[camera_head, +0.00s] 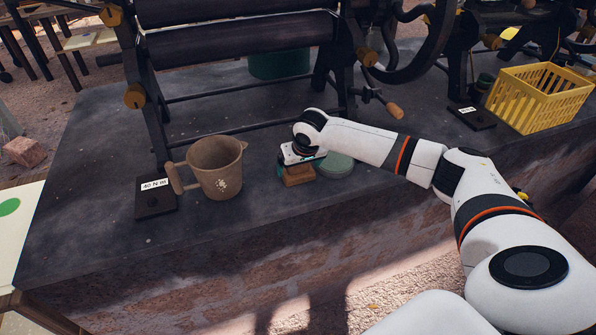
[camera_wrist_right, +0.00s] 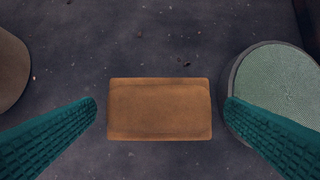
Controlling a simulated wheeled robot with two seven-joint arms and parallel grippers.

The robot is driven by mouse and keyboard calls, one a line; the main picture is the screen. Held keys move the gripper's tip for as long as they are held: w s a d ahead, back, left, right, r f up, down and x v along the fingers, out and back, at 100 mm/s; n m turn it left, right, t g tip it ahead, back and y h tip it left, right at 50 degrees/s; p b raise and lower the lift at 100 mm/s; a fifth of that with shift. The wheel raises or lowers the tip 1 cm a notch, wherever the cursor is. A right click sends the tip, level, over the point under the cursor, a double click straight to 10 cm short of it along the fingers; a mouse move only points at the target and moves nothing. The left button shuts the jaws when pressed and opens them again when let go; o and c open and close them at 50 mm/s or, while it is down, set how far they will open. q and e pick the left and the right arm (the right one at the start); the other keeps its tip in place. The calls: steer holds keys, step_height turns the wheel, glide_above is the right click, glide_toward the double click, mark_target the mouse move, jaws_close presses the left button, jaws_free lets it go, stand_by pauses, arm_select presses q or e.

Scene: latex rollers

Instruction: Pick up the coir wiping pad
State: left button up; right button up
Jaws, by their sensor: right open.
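The coir wiping pad, a small brown block (camera_wrist_right: 160,108), lies flat on the dark slab. In the head view its front edge (camera_head: 298,175) shows below my right gripper (camera_head: 297,163). In the right wrist view the two teal fingers of my right gripper (camera_wrist_right: 162,108) stand apart, one to each side of the pad, with gaps at both ends. The gripper is open and holds nothing. My left gripper is not in view.
A round green-topped disc (camera_wrist_right: 275,90) sits close to the right finger. A brown jug (camera_head: 215,168) stands left of the pad. A roller machine (camera_head: 240,40) stands behind. A yellow basket (camera_head: 543,97) is at the right. The slab's front edge is near.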

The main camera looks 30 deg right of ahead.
steer(key=x, duration=0.2)
steer(key=shift+w+f, duration=0.2)
steer(key=shift+f, duration=0.05)
steer(key=c, duration=0.7)
steer(key=shift+c, duration=0.3)
steer(key=shift+r, duration=0.15)
step_height(320, 180, up, 10)
steer(key=shift+f, duration=0.1)
